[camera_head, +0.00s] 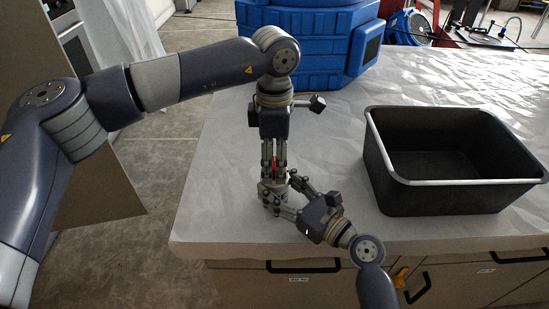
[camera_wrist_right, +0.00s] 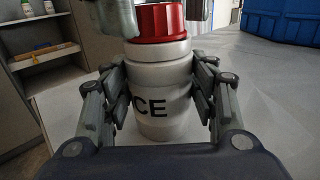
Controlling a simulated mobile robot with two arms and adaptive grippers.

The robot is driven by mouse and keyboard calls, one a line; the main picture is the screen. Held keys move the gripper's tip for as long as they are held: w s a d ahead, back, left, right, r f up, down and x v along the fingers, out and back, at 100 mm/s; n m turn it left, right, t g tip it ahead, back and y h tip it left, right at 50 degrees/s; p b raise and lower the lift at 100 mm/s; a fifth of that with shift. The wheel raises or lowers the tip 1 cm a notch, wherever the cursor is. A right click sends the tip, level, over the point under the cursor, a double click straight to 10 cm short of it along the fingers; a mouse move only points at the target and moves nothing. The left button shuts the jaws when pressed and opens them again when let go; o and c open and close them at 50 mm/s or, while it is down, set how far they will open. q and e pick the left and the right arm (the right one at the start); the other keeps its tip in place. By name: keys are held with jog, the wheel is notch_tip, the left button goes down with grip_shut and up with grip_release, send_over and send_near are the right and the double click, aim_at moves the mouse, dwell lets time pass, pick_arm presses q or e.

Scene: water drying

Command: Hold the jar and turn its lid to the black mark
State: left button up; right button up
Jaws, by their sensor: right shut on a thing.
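The white jar (camera_wrist_right: 150,75) stands upright on the table, with black letters "CE" visible on its front and a red lid (camera_wrist_right: 160,22) on top. My right gripper (camera_head: 287,194) is shut on the jar's body, a finger on each side in the right wrist view (camera_wrist_right: 163,108). My left gripper (camera_head: 273,172) points down from above, its fingers on both sides of the red lid. I cannot tell whether they press on it. In the head view the fingers hide most of the jar and lid. I see no separate black mark on the lid or jar.
A black bin with a pale rim (camera_head: 455,182) stands on the table to the right. A large blue container (camera_head: 305,40) is at the back. The white-covered table (camera_head: 215,185) is clear left of the jar; its front edge is close.

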aim_at(274, 162)
pick_arm(q)
notch_tip(274, 162, up, 12)
dwell(0.6)
pick_arm(e)
jog(key=o, duration=1.4)
jog(key=shift+o, duration=0.2)
